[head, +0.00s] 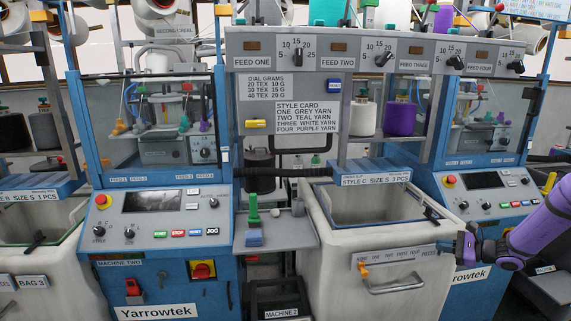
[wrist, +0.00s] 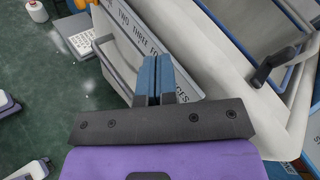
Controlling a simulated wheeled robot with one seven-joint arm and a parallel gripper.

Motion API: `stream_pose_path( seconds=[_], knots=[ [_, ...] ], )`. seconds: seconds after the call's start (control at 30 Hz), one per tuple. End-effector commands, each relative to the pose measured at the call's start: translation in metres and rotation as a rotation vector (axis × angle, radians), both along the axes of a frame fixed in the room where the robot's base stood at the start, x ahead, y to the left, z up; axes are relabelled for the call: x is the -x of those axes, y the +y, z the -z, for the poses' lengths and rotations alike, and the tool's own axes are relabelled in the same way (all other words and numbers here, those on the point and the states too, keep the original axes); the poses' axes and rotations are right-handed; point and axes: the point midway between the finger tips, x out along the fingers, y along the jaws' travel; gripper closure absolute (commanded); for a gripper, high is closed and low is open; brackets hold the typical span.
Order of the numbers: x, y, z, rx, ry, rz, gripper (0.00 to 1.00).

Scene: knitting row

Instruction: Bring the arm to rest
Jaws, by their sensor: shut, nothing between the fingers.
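My purple arm (head: 540,228) reaches in from the right edge in the head view. My gripper (head: 446,247) is in front of the right side of the pale bin (head: 318,258), by the end of its count strip. Whether it touches the bin cannot be told. In the wrist view my gripper (wrist: 154,68) has its two blue fingers together, with nothing between them. Behind them is the bin's front with the lettered count strip (wrist: 157,33).
An orange pointer (head: 363,269) and a handle (head: 396,285) are on the bin's front. Machine two's control panel (head: 155,216) stands left, another panel (head: 490,197) right. A small shelf (head: 275,232) holds a green-handled item (head: 253,210). Green floor (wrist: 60,110) shows left in the wrist view.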

Motion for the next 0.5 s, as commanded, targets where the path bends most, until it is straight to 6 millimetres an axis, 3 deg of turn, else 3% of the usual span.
stream_pose_path(
  seconds=[0.03, 0.1, 0.5],
  knots=[
    [-0.001, 0.014, -0.02, 0.046, -0.005, -0.054, 1.0],
    [0.001, 0.032, -0.042, 0.106, -0.009, -0.121, 1.0],
    [0.039, 0.127, -0.154, 0.451, -0.042, -0.478, 1.0]
  ],
)
